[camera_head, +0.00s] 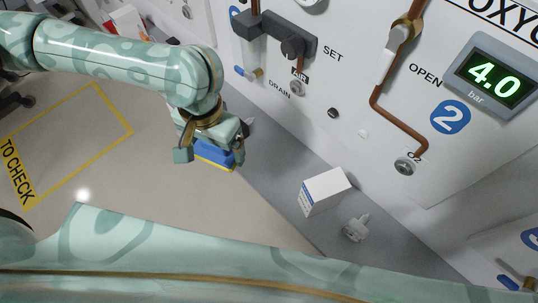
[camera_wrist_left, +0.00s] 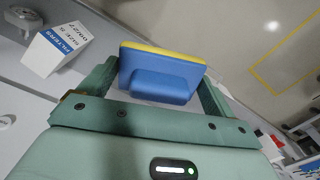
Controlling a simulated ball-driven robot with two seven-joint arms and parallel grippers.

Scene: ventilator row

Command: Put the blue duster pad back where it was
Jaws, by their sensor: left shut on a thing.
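The blue duster pad (camera_head: 214,152) has a yellow layer along one side. My left gripper (camera_head: 210,156) is shut on it, with one finger at each end of the pad. In the left wrist view the pad (camera_wrist_left: 160,75) sits between the two green fingers of the left gripper (camera_wrist_left: 155,85), its blue grip block facing the palm. The pad appears above the beige surface near the grey strip; its exact height cannot be told. My right gripper is not in view.
A white filter box (camera_head: 323,191) and a pale grey fitting (camera_head: 356,227) stand on the grey strip below the white panel (camera_head: 345,140). The panel carries pipes, knobs and a lit display (camera_head: 495,72). A yellow "TO CHECK" outline (camera_head: 68,140) lies at left, its inside clear.

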